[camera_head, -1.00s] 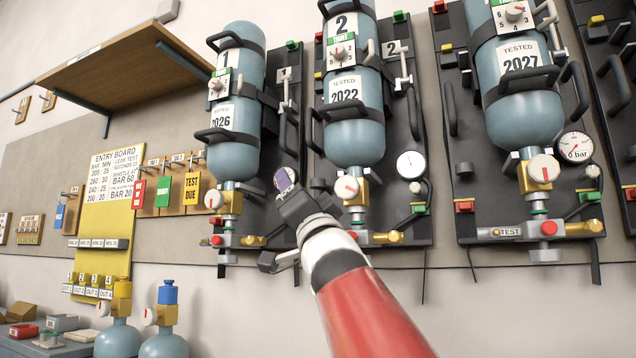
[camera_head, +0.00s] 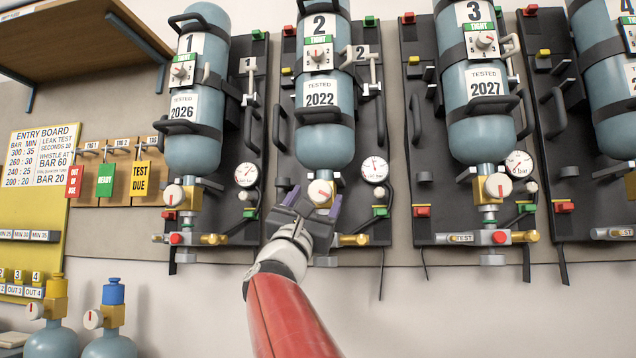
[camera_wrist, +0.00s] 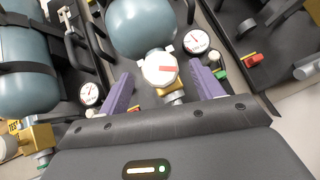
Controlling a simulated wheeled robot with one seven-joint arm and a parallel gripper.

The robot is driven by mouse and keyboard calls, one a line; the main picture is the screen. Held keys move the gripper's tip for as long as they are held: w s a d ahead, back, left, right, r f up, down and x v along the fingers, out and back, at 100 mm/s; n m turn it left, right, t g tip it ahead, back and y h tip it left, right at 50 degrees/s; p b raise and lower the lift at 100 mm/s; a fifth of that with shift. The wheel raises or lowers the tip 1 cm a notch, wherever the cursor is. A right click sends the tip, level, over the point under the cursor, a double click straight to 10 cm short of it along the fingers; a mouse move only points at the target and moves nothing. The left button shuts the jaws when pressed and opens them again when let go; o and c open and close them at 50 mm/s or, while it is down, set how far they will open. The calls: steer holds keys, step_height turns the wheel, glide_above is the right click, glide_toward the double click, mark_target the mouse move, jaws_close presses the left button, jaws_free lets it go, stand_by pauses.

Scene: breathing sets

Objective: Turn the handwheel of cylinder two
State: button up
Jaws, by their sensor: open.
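Cylinder two (camera_head: 325,145) is a blue-grey bottle hung upside down on a dark backboard, with a "2" label and a "TESTED 2022" plate. Its handwheel (camera_head: 320,192), white with a red mark, sits at the brass valve below the bottle. The handwheel also shows in the wrist view (camera_wrist: 159,68), ahead of my gripper and between the lines of its fingers. My gripper (camera_head: 313,204) is open and empty, with purple finger pads. In the wrist view its fingers (camera_wrist: 160,90) stand to either side of the handwheel. I cannot tell whether they touch it.
A round gauge (camera_head: 374,169) is just right of the valve, with a green-ended fitting (camera_head: 380,211) below. Cylinder one (camera_head: 196,130) with its handwheel (camera_head: 174,195) hangs left, and cylinder three (camera_head: 478,130) right. A wooden shelf (camera_head: 70,40) juts out at upper left.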

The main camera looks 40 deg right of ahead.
mark_target(319, 193)
steer(key=shift+p+x, duration=0.65)
steer(key=shift+x, duration=1.2)
steer(key=c, duration=1)
